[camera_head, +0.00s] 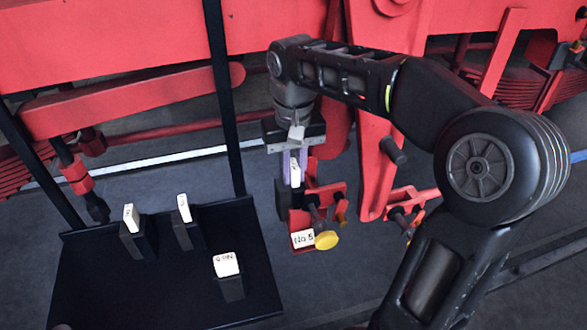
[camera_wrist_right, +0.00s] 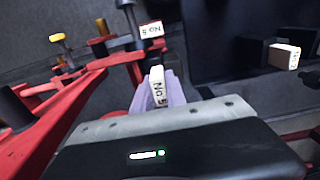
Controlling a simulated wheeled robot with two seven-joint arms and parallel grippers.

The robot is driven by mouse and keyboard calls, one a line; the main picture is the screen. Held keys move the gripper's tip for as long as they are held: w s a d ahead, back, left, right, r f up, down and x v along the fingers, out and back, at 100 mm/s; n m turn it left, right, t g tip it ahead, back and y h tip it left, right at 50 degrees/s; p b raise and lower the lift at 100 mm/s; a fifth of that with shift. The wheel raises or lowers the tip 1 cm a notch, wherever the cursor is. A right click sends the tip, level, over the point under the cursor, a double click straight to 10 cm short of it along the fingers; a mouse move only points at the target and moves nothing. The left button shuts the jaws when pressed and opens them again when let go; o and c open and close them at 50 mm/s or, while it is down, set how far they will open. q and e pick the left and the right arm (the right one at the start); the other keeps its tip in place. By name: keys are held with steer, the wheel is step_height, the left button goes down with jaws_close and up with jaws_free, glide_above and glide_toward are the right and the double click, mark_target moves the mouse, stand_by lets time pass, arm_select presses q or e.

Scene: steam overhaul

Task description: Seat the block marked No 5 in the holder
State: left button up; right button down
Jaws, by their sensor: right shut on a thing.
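The white block marked No 5 (camera_wrist_right: 158,92) is between the pale purple fingers of my right gripper (camera_wrist_right: 155,96), which is shut on it. In the head view the block (camera_head: 295,173) sticks out below my right gripper (camera_head: 294,163), which points down. The red holder (camera_head: 319,204) carries a white No 5 label (camera_head: 303,239) and a yellow knob (camera_head: 326,240). The block appears above and behind the label in the head view; whether it touches the holder I cannot tell. The label also shows in the wrist view (camera_wrist_right: 152,30). My left gripper is out of view.
A black tray (camera_head: 95,285) at the lower left bears three white-topped blocks in dark stands: one at left (camera_head: 131,217), one at middle (camera_head: 184,208), one at front (camera_head: 226,265). A black post (camera_head: 226,100) rises beside my right gripper. Red machinery (camera_head: 120,40) fills the back.

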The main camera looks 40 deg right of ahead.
steer(key=shift+f+b, duration=0.8)
steer(key=shift+f, duration=0.35)
steer(key=c, duration=1.3)
jaws_free()
steer(key=shift+d+r, duration=0.1)
steer(key=shift+r, duration=0.4)
step_height(320, 180, up, 6)
steer(key=p, duration=0.4)
steer(key=shift+r+p, duration=0.2)
steer(key=shift+p, duration=0.15)
steer(key=shift+a+r+p, duration=0.2)
steer(key=shift+r+p, duration=0.1)
